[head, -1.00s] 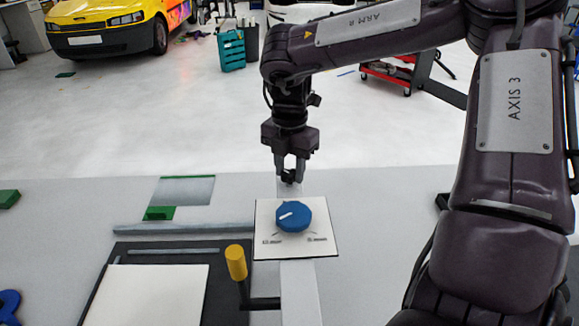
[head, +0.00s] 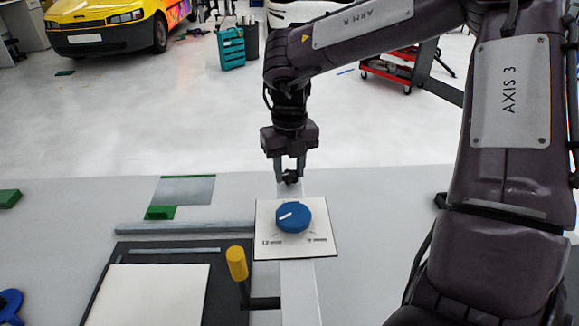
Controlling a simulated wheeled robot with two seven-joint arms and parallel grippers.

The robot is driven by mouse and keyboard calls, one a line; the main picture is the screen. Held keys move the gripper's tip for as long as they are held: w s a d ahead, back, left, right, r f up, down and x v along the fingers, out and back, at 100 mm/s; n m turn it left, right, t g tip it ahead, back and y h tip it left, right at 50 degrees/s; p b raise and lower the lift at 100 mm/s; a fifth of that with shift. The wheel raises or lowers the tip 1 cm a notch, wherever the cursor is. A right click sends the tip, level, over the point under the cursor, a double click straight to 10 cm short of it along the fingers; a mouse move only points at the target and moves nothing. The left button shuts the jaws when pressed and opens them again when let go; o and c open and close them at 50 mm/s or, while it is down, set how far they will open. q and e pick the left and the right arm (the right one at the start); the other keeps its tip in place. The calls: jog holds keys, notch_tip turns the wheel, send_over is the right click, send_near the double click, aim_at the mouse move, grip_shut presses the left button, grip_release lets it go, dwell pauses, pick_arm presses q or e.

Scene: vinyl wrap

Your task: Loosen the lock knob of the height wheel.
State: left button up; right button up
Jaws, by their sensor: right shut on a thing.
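A blue round knob (head: 294,217) with a white pointer line sits on a white square label plate (head: 322,248) on the table. The pointer aims to the left, toward the left printed mark; the print is too small to read. My right gripper (head: 290,178) points down behind the blue knob, apart from it. It is shut on a small dark knob-like piece (head: 291,177) at the far end of a pale rail (head: 300,290). A yellow crank handle (head: 237,263) stands to the left of the plate. My left gripper is not in view.
A black board with a white sheet (head: 150,295) lies at the front left. A grey bar (head: 185,228) and a green-edged sheet (head: 187,190) lie behind it. A green block (head: 9,198) and a blue piece (head: 10,304) are at the left edge.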

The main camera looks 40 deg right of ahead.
aim_at(289, 173)
jog(key=shift+r+n, duration=0.1)
jog(key=shift+n, duration=1)
jog(key=shift+w, duration=0.1)
jog(key=o, duration=1)
notch_tip(289, 173, up, 8)
jog(key=shift+f+b, duration=0.15)
jog(key=shift+b, duration=0.15)
